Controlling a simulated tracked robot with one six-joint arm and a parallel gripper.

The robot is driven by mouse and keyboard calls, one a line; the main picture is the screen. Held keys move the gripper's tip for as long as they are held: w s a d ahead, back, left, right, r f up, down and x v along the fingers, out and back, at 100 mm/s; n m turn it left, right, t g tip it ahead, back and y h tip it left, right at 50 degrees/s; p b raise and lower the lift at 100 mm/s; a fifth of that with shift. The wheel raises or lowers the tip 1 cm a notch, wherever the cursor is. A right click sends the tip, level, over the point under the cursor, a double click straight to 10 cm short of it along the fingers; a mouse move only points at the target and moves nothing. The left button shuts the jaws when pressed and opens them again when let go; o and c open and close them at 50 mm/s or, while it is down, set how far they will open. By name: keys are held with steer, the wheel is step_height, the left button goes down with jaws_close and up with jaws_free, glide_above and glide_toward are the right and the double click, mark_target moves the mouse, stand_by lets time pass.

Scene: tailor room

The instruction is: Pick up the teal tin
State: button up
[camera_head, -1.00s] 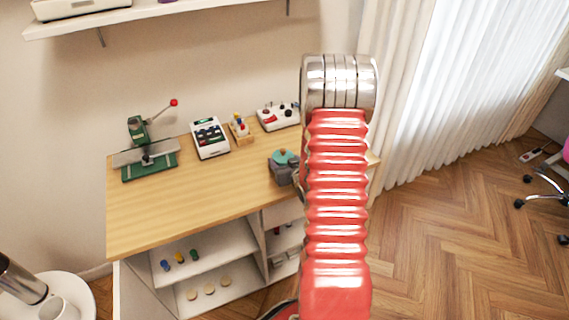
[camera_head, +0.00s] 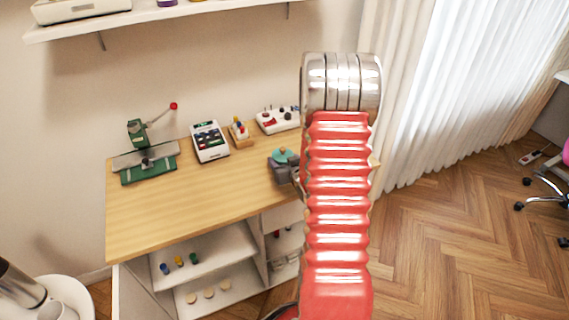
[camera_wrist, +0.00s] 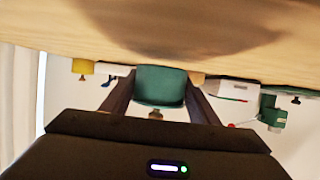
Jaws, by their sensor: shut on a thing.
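The teal tin (camera_wrist: 160,86) sits between the two dark fingers of my gripper (camera_wrist: 160,95) in the wrist view, where the scene looks upside down and a small brass-like knob points downward. The fingers are shut on its sides. In the head view the tin's teal top (camera_head: 283,156) shows above my grey gripper (camera_head: 284,172), over the right part of the wooden tabletop (camera_head: 200,205). My red arm hides part of that area. I cannot tell whether the tin's base is clear of the tabletop.
A green press with a red-knobbed lever (camera_head: 147,160), a white register (camera_head: 210,141), a wooden block with coloured pieces (camera_head: 239,131) and a white box with knobs (camera_head: 278,120) stand along the back. The front left tabletop is clear. A wall shelf (camera_head: 160,14) hangs above.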

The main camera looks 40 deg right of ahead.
mark_target(283, 149)
step_height(283, 149, up, 8)
steer(key=shift+r, duration=0.1)
stand_by(0.4)
stand_by(0.5)
